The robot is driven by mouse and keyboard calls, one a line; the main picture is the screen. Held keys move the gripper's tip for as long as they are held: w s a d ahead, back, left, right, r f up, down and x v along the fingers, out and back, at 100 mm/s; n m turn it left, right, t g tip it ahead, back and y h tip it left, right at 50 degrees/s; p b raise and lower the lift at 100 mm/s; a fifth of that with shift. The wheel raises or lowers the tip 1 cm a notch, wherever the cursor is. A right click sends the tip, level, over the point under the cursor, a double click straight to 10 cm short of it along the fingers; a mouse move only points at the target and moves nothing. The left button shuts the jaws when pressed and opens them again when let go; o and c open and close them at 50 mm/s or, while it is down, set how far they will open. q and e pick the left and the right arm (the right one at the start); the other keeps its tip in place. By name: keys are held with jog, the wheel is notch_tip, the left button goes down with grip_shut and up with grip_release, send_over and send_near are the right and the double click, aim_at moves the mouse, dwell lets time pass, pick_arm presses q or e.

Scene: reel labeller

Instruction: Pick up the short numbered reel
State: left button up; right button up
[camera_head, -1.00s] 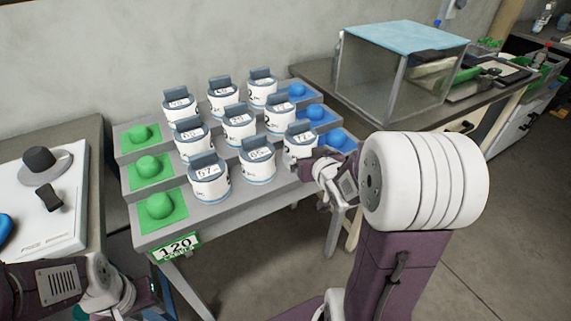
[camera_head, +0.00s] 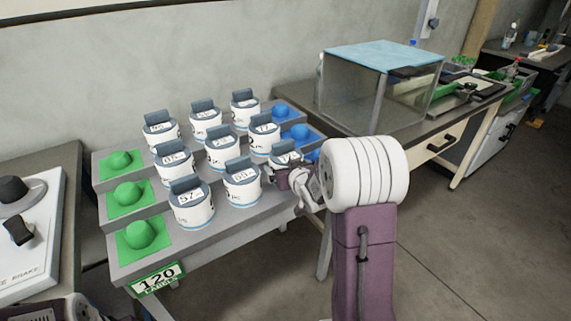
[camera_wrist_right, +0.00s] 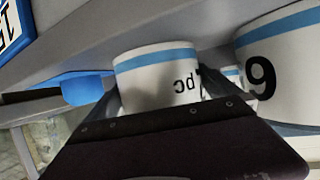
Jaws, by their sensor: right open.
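Several white numbered reels with blue bands and dark upright tabs stand in rows on a stepped grey rack (camera_head: 218,226). In the front row are a reel reading 57 (camera_head: 192,212), a middle reel (camera_head: 242,190) and a right-end reel (camera_head: 283,154), partly hidden by my right gripper (camera_head: 288,178). In the right wrist view that end reel (camera_wrist_right: 158,72) appears upside down between the fingers of my open right gripper (camera_wrist_right: 163,98); contact is unclear. A neighbouring reel (camera_wrist_right: 284,70) stands close beside it. At lower left only part of my left arm shows.
Green domed pads (camera_head: 142,234) line the rack's left side and blue ones (camera_head: 296,132) its right. A 120 sign (camera_head: 156,280) hangs at the front. A clear box (camera_head: 378,90) stands on the bench behind right. A white panel (camera_head: 30,235) lies left.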

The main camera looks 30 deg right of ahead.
jog(key=shift+s+r, duration=0.15)
jog(key=shift+c, duration=1.2)
jog(key=c, duration=1)
jog(key=shift+c, duration=0.2)
